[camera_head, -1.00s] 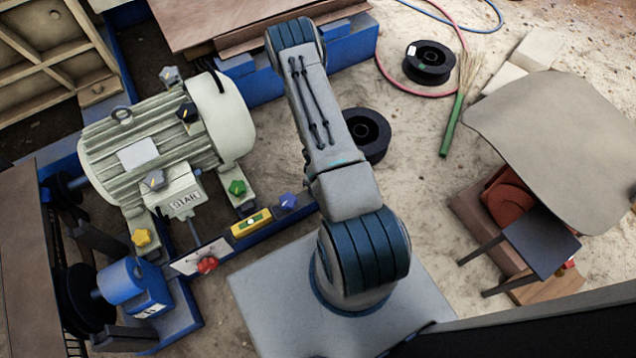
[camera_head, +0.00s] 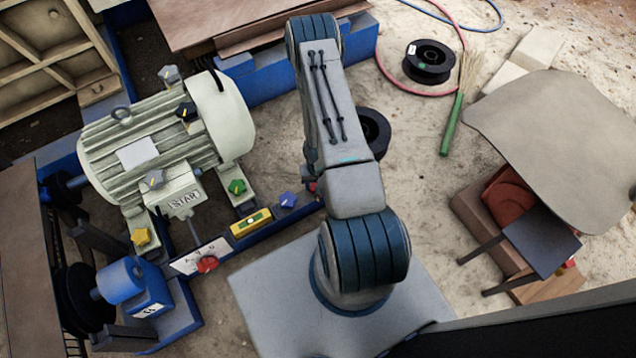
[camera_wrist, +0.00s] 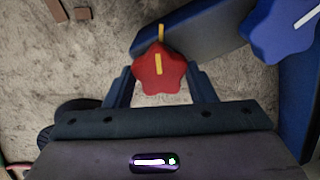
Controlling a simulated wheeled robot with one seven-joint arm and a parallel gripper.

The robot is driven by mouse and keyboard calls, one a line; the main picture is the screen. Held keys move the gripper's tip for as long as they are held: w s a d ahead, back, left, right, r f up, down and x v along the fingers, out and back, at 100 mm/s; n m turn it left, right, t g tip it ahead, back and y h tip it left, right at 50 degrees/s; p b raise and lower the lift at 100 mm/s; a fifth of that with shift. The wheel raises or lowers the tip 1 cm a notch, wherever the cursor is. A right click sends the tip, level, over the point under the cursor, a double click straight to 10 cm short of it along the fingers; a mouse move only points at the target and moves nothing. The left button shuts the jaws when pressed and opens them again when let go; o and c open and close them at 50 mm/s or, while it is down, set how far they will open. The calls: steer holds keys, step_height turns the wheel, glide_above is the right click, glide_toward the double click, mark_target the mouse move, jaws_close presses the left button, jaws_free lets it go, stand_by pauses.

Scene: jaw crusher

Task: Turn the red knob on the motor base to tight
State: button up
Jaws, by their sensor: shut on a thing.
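In the wrist view a red lobed knob (camera_wrist: 161,80) with a yellow stripe sits on a blue beam. A short yellow mark stands on the beam just beyond it, and the stripe points roughly toward that mark. My gripper (camera_wrist: 160,70) has one finger on each side of the knob and is shut on it. In the head view a sliver of red (camera_head: 312,187) shows by the beam end beside my arm, which hides most of my gripper. Another red knob (camera_head: 207,264) sits on a white plate at the front of the base.
A blue knob (camera_head: 288,200) sits close to the gripped knob; it also shows in the wrist view (camera_wrist: 283,28). The yellow level (camera_head: 251,223), green knob (camera_head: 237,187) and grey motor (camera_head: 160,140) lie to the left. A black spool (camera_head: 372,132) lies behind my arm.

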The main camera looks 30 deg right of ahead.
steer(key=shift+m, duration=0.6)
steer(key=o, duration=1)
step_height(320, 180, up, 14)
steer(key=p, duration=0.5)
steer(key=shift+f, duration=0.1)
